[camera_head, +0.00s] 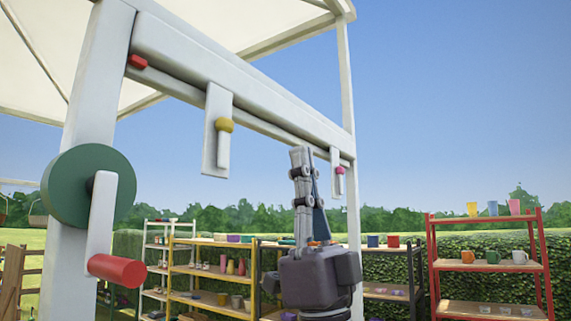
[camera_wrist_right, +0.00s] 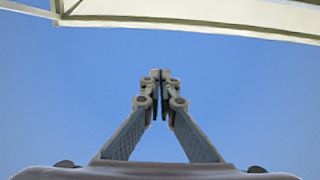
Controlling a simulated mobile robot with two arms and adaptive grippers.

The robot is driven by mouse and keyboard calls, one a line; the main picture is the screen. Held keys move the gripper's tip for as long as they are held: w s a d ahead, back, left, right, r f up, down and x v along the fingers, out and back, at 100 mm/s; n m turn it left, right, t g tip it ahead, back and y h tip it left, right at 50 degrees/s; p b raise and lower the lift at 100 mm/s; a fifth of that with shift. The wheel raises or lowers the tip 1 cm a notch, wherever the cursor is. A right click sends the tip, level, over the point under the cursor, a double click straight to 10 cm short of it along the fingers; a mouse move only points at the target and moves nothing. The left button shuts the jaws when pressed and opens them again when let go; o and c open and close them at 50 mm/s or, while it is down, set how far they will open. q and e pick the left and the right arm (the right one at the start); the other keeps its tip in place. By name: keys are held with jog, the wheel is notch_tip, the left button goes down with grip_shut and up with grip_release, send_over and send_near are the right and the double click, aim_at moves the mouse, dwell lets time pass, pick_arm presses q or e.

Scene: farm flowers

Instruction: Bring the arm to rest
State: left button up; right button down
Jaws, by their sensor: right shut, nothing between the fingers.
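My right gripper (camera_head: 301,158) stands upright in the middle of the head view, its fingers pointing up. The gripper is shut and empty. My left gripper is in neither view.
A white frame (camera_head: 250,85) carries hanging plates with a yellow knob (camera_head: 224,125) and a pink knob (camera_head: 339,170). A green wheel (camera_head: 62,186) with a red crank handle (camera_head: 117,270) is at left. Shelves, including a red one (camera_head: 432,265), stand behind. A canopy (camera_wrist_right: 200,12) is overhead.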

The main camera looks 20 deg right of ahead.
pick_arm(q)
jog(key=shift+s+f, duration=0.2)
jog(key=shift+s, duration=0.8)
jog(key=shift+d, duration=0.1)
